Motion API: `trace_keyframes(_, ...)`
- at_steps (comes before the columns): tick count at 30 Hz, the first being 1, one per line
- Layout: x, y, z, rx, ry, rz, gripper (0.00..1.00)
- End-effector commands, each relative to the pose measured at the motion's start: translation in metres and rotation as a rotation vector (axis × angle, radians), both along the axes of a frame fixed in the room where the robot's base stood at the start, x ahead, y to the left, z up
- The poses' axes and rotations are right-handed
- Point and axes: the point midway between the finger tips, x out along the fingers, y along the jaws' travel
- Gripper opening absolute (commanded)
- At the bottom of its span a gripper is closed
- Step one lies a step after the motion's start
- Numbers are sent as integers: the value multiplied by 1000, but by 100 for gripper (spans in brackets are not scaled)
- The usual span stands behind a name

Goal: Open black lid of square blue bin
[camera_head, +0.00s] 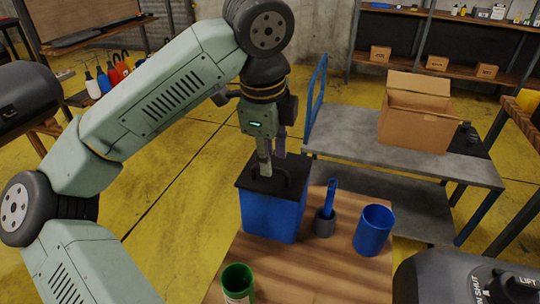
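The square blue bin (271,217) stands upright on the wooden table. Its black lid (252,184) lies on top and covers the opening. My gripper (272,165) comes down from above onto the lid, with its fingers at a dark handle or raised part near the lid's middle. The fingers seem to be on either side of this part, but I cannot tell whether they grip it. The fingertips partly hide the lid's centre.
On the wooden table (320,275) are a grey holder (325,226) with a blue-handled item, a blue cup (373,231) and a green cylinder (238,281). A cart (340,147) with an open cardboard box (414,118) stands behind, to the right.

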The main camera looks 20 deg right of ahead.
Motion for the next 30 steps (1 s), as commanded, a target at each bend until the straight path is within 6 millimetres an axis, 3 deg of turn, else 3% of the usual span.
trace_keyframes(6, 3, -2, -18, -1, 1, -1, 30)
trace_keyframes(15, 3, -2, -20, -1, 0, -1, 30)
trace_keyframes(30, 3, -2, -20, -1, 0, 0, 0)
